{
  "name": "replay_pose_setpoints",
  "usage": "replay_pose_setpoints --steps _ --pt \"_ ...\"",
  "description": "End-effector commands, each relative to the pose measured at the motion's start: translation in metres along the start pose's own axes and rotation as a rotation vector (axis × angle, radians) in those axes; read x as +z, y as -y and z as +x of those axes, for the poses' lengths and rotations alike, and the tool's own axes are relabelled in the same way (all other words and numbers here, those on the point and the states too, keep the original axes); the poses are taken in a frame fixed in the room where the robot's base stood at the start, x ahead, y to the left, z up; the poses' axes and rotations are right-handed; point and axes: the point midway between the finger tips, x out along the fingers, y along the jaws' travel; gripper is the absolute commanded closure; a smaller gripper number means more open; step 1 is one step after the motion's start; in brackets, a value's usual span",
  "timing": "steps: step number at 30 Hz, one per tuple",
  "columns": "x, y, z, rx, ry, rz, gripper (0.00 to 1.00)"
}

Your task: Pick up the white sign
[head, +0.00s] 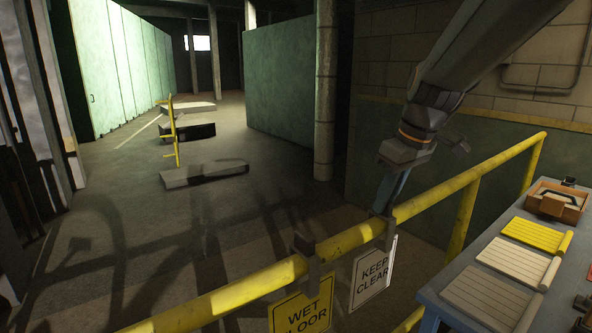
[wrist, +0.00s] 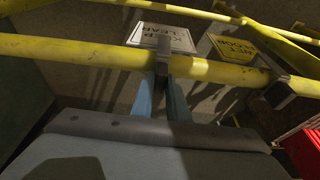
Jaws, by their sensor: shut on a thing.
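The white sign (head: 372,275) reads "KEEP CLEAR" and hangs by a grey hook on the yellow rail (head: 350,238). It also shows in the wrist view (wrist: 162,37), beyond the rail. My gripper (head: 384,208) comes down from above to the rail at the sign's hook. In the wrist view its two blue fingers (wrist: 163,85) are closed around the grey hook (wrist: 163,57) on the rail. The yellow "WET FLOOR" sign (head: 302,307) hangs to the left on the same rail, by its own dark hook (head: 303,247).
A blue table (head: 430,297) at the right holds a yellow folded pad (head: 533,236), pale pads (head: 512,262) and a wooden box (head: 556,201). Low grey platforms (head: 204,174) stand on the floor beyond the rail. A red object (wrist: 302,150) shows at the wrist view's right edge.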

Motion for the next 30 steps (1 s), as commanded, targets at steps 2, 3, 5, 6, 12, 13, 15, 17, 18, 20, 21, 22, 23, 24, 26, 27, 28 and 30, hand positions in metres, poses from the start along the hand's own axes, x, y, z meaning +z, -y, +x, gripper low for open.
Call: replay_pose_setpoints --steps 2,3,5,6,12,13,15,17,18,20,21,22,23,24,26,27,28,30 --pt "-0.001 0.000 -0.002 0.000 0.000 0.000 1.00" --pt "-0.001 0.000 -0.004 0.001 -0.001 0.000 1.00" --pt "-0.002 0.000 -0.006 0.001 -0.001 0.000 1.00" --pt "-0.002 0.000 -0.008 0.001 -0.001 0.000 1.00" --pt "-0.005 0.000 -0.017 0.001 -0.001 0.000 1.00" --pt "-0.006 0.000 -0.018 0.001 -0.001 0.000 1.00" --pt "-0.006 0.000 -0.021 0.001 -0.001 0.000 1.00" --pt "-0.007 0.000 -0.024 0.001 -0.001 0.000 1.00" --pt "-0.008 0.000 -0.026 0.001 -0.001 0.000 1.00" --pt "-0.009 0.000 -0.028 0.001 -0.001 0.000 1.00" --pt "-0.009 0.000 -0.030 0.001 -0.001 0.000 1.00" --pt "-0.010 0.000 -0.032 0.001 -0.001 0.000 1.00" --pt "-0.010 0.000 -0.033 0.002 -0.002 0.000 1.00" --pt "-0.011 0.000 -0.035 0.002 -0.002 0.000 1.00" --pt "-0.012 0.000 -0.038 0.002 -0.003 -0.001 1.00" --pt "-0.013 0.000 -0.040 0.003 -0.004 -0.001 1.00" --pt "-0.013 0.000 -0.042 0.003 -0.004 -0.001 1.00" --pt "-0.015 -0.001 -0.045 0.004 -0.005 -0.001 1.00"
